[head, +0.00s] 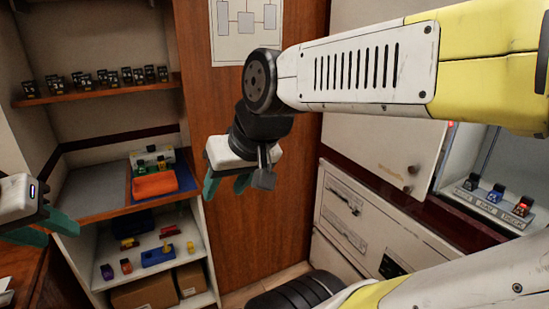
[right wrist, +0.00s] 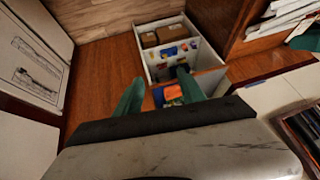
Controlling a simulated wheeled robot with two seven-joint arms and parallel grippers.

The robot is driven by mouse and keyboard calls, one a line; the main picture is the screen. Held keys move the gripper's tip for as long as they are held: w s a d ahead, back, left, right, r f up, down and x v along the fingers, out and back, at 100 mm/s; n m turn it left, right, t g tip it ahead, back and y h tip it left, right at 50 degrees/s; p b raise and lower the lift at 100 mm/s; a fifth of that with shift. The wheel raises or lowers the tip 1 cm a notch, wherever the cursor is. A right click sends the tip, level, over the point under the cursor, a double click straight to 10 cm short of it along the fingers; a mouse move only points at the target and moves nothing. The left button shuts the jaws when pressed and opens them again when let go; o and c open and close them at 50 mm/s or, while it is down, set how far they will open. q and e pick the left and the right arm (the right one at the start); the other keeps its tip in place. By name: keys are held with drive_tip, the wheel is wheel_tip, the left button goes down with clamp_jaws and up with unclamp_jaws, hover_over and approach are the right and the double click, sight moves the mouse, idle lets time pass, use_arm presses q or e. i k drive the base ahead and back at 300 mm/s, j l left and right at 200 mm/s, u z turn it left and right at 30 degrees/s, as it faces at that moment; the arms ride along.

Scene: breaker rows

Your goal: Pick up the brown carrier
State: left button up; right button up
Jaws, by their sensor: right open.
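I cannot single out a brown carrier for certain. Small coloured pieces stand on the white lower shelf in the head view, among them a purple one (head: 107,272) and an orange-brown one (head: 126,266). My right gripper (head: 228,188) is open and empty, hanging in front of the wooden panel, right of the shelves and apart from them. In the right wrist view its two teal fingers (right wrist: 160,95) are spread, with the shelf unit beyond them. My left gripper (head: 42,232) is at the left edge, its fingers apart with nothing visible between them.
An orange bin (head: 155,185) sits on a blue mat (head: 186,178) on the middle shelf. Blue trays (head: 157,255) share the lower shelf, above cardboard boxes (head: 145,293). Dark breakers line the upper shelf (head: 105,90). A recess at right holds several coloured pieces (head: 495,193).

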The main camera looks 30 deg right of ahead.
sight(522, 208)
drive_tip(key=z, duration=2.8)
drive_tip(key=i+j+z, duration=0.2)
drive_tip(key=j, duration=0.15)
drive_tip(key=i+j+z, duration=0.2)
drive_tip(key=j, duration=0.15)
drive_tip(key=i+j+z, duration=0.2)
drive_tip(key=j, duration=0.2)
drive_tip(key=i+j+z, duration=0.2)
drive_tip(key=j, duration=0.2)
drive_tip(key=k, duration=0.1)
